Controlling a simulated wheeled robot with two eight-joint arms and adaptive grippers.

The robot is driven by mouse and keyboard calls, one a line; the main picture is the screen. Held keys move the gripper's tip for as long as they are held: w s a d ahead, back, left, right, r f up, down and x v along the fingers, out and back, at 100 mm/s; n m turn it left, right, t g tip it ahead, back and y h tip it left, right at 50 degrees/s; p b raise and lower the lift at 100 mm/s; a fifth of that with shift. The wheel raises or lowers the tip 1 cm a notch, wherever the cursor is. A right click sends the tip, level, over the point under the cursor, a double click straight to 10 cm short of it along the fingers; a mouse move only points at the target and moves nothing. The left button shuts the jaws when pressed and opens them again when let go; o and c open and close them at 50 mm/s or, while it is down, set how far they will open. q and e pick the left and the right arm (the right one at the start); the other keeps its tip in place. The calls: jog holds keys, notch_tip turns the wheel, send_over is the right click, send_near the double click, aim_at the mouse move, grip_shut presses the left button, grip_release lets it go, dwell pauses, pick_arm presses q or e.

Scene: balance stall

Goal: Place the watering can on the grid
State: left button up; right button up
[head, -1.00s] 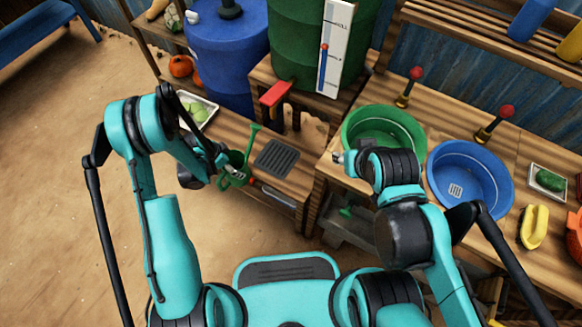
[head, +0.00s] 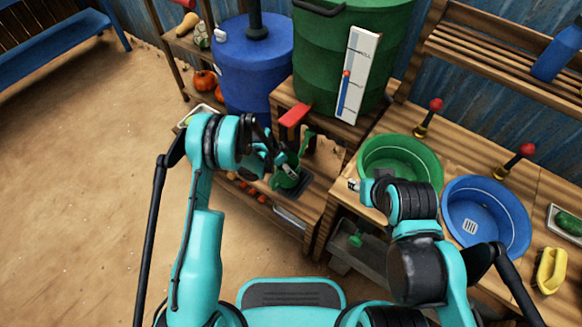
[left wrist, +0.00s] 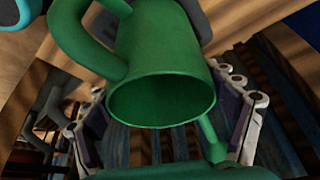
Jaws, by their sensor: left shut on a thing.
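The green watering can (head: 305,152) is in my left gripper (head: 287,168), above the low wooden bench under the green barrel. In the left wrist view the can (left wrist: 165,60) fills the middle, its round opening facing the camera, with the gripper's fingers (left wrist: 165,125) on both sides. The dark grid (head: 291,213) lies on the bench, partly hidden by the can and gripper; I cannot tell whether the can touches it. My right gripper (head: 354,184) is by the left rim of the green basin; its jaws are too small to read.
A red tap handle (head: 295,114) juts out just above the can. The green barrel (head: 325,55) with a white gauge board (head: 357,75) stands behind. The green basin (head: 425,165) and blue basin (head: 512,212) are on the right counter. Open floor lies left.

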pick_arm(q)
jog(key=shift+w+d+f, duration=0.1)
jog(key=shift+w+d, duration=0.1)
jog(key=shift+d, duration=0.25)
jog(key=shift+w+d+f, duration=0.1)
jog(key=shift+w+d, duration=0.1)
jog(key=shift+d, duration=0.25)
jog(key=shift+a+f+b, duration=0.15)
jog(key=shift+f+b, duration=0.5)
jog(key=o, duration=1.1)
jog(key=shift+f, duration=0.1)
jog(key=shift+o, duration=0.2)
